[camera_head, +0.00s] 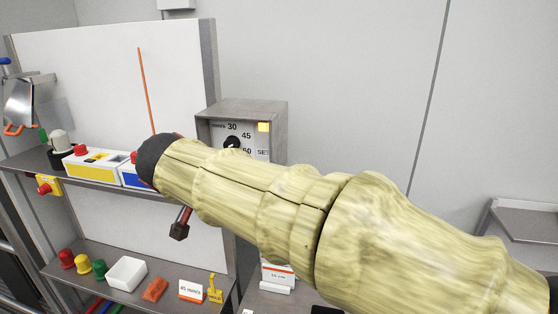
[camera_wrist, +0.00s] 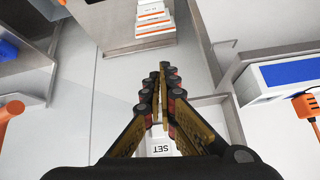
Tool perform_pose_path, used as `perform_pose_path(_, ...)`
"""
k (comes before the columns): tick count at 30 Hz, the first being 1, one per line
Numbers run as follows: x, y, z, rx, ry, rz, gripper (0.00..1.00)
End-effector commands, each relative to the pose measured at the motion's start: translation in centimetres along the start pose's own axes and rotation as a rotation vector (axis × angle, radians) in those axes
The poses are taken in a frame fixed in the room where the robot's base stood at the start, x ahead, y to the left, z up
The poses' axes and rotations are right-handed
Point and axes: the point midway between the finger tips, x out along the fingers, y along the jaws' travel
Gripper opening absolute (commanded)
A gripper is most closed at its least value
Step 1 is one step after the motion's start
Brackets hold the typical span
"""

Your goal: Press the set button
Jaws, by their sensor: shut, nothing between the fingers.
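A grey box (camera_head: 276,112) with a dial (camera_head: 232,143) marked with numbers stands on the wall side, with a yellow square (camera_head: 263,127) at its upper right. A partly covered label beginning "SE" (camera_head: 262,153) shows below the square. In the wrist view a white "SET" label (camera_wrist: 161,149) shows between the fingers, on a pale panel. My gripper (camera_wrist: 157,84) is shut and empty, its fingers extending past the label. I cannot tell whether it touches anything. The set button itself is not clearly visible. My arm covers the lower part of the box in the head view.
A lower shelf bears coloured knobs, a white tray (camera_head: 126,274) and a "45 mm/s" card (camera_head: 191,291). In the wrist view an orange plug (camera_wrist: 306,106) lies right of the fingers.

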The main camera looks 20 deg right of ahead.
Motion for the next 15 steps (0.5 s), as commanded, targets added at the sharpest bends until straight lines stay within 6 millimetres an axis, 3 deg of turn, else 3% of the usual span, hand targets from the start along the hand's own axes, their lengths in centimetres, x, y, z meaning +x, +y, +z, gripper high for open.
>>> perform_pose_path(3,-1.2,0.1,-2.5,0.204,0.059,0.003,0.00)
perform_pose_path(6,-1.6,0.4,-3.6,0.346,0.089,0.007,0.00)
perform_pose_path(15,-1.6,1.0,-3.7,0.558,0.102,0.015,0.00)
